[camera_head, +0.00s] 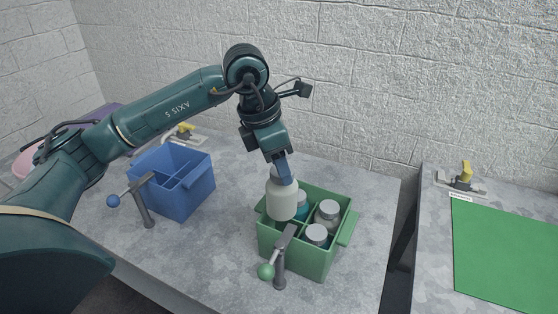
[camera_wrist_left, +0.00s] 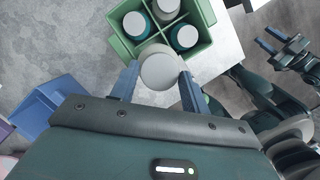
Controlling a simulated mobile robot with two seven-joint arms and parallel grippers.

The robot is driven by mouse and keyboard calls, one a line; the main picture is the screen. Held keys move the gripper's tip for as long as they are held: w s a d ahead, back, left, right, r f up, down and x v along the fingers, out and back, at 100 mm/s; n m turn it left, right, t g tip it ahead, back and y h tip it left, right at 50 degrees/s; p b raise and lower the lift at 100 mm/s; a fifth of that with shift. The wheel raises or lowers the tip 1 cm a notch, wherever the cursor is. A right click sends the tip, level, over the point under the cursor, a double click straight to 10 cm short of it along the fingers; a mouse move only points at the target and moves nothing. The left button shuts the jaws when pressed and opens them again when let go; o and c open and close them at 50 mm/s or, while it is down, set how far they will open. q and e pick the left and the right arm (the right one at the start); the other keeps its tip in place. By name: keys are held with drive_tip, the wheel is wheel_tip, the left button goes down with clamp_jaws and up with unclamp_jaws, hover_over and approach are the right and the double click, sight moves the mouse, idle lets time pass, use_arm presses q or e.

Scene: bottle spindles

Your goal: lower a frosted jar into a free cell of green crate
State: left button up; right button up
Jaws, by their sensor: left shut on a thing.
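My left gripper (camera_head: 284,176) is shut on a frosted jar (camera_head: 281,201), whitish and nearly upright. The jar hangs over the left part of the green crate (camera_head: 333,256); whether its base is below the rim is hard to tell. In the left wrist view the jar (camera_wrist_left: 159,69) sits between the fingers of my left gripper (camera_wrist_left: 157,80). The crate (camera_wrist_left: 203,14) has dividers. Three cells hold grey-capped jars: a teal one (camera_head: 303,207), a frosted one (camera_head: 327,214) and a front one (camera_head: 316,236). The held jar hides the remaining cell. My right gripper (camera_wrist_left: 271,40) appears open and empty.
A green-knobbed lever post (camera_head: 280,268) stands close before the crate. A blue divided crate (camera_head: 181,190) with a blue-knobbed lever (camera_head: 145,205) stands left. A green mat (camera_head: 505,252) lies on the right table, across a gap. Grey table is clear between the crates.

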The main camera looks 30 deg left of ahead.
use_arm(q)
drive_tip(key=shift+r, duration=0.2)
idle(0.3)
drive_tip(key=shift+r+p, duration=0.75)
drive_tip(key=shift+r, duration=0.6)
